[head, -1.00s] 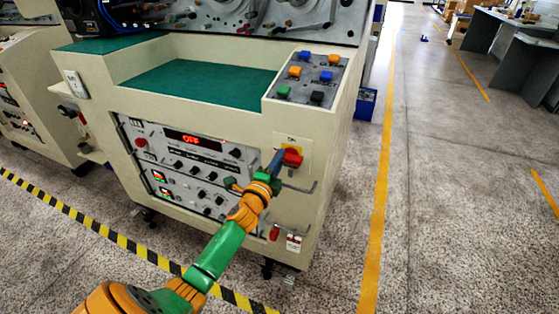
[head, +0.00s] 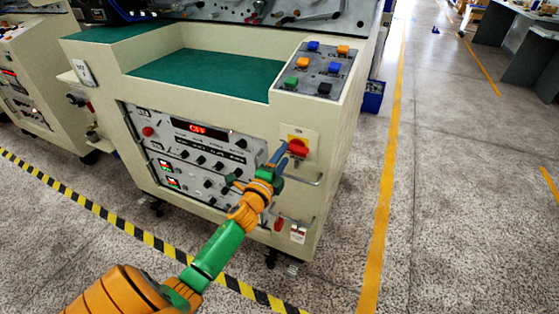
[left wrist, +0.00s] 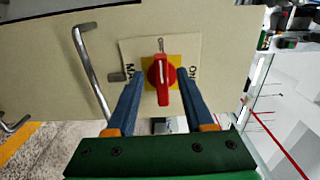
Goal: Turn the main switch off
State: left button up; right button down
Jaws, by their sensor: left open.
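The main switch is a red rotary knob (head: 298,148) on a yellow plate, on the front of the beige cabinet (head: 345,120). In the left wrist view the red knob (left wrist: 160,80) lies between the two blue fingers, with a gap visible on both sides. My left gripper (head: 276,156) is open, just left of and below the knob in the head view; it also shows in the left wrist view (left wrist: 155,90). Whether the fingertips touch the plate cannot be told. The red display (head: 197,129) on the panel appears to read OFF. My right gripper is not in view.
Metal handles stick out below the switch, one (head: 302,180) close to my gripper. A button box (head: 315,72) with several coloured buttons sits above. The instrument panel (head: 190,150) is to the left. Open floor lies to the right, past the yellow line (head: 383,200).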

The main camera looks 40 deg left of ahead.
pick_arm(q)
jog(key=v, duration=0.4)
jog(key=shift+s+d, duration=0.1)
jog(key=shift+s, duration=0.25)
jog(key=s+d+f+n+g+h+p, duration=0.1)
jog(key=s+d+f+n+g+p, duration=0.2)
jog(key=f, duration=0.5)
jog(key=s+d+f+n+g+h+p, duration=0.1)
jog(key=s+d+f+n+g, duration=0.15)
jog(key=s+f, duration=0.45)
jog(key=s+d+f+n+g+p, duration=0.2)
jog(key=s+f+g, duration=0.15)
jog(key=f, duration=0.45)
jog(key=s+d+f+n+g+h+p, duration=0.1)
jog(key=s+d+f+n+g, duration=0.1)
jog(key=s, duration=1)
jog(key=s+d+f+n+g+h+p, duration=0.1)
jog(key=s+d+f+n+g+p, duration=0.1)
jog(key=s, duration=1)
notch_tip(320, 180, down, 5)
jog(key=d+n+g, duration=0.1)
jog(key=d+g, duration=0.1)
jog(key=g, duration=0.1)
jog(key=shift+d+r+g, duration=0.15)
jog(key=shift+d+g, duration=0.15)
jog(key=shift+d, duration=0.05)
